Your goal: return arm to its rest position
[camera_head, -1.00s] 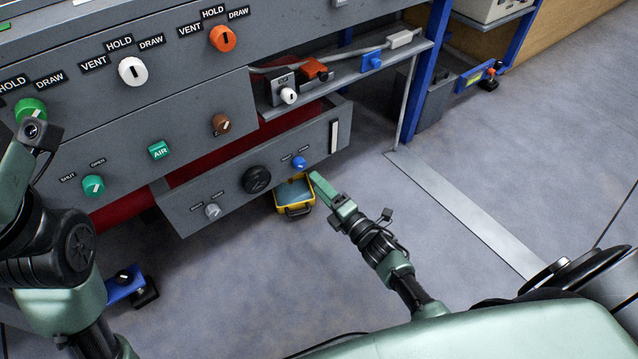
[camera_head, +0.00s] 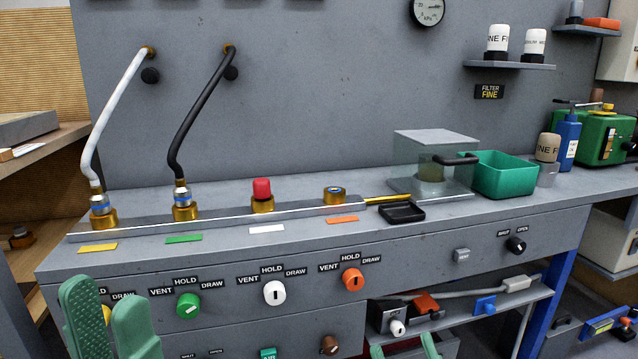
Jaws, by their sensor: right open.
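My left gripper (camera_head: 112,318) shows at the lower left, its two green fingers pointing up in front of the bench's front panel. They partly hide a yellow knob (camera_head: 106,314). I cannot tell how far apart the fingers are, and I see nothing held between them. My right gripper (camera_head: 403,349) shows only as two green fingertips at the bottom edge, spread apart below the small shelf. The rest of it and both arms are out of view.
The grey bench (camera_head: 330,238) carries a valve rail (camera_head: 225,216) with a white hose (camera_head: 112,120) and a black hose (camera_head: 196,115). A clear-sided box (camera_head: 432,160) and a green bin (camera_head: 503,178) stand to the right. Knobs (camera_head: 274,292) project from the front panel.

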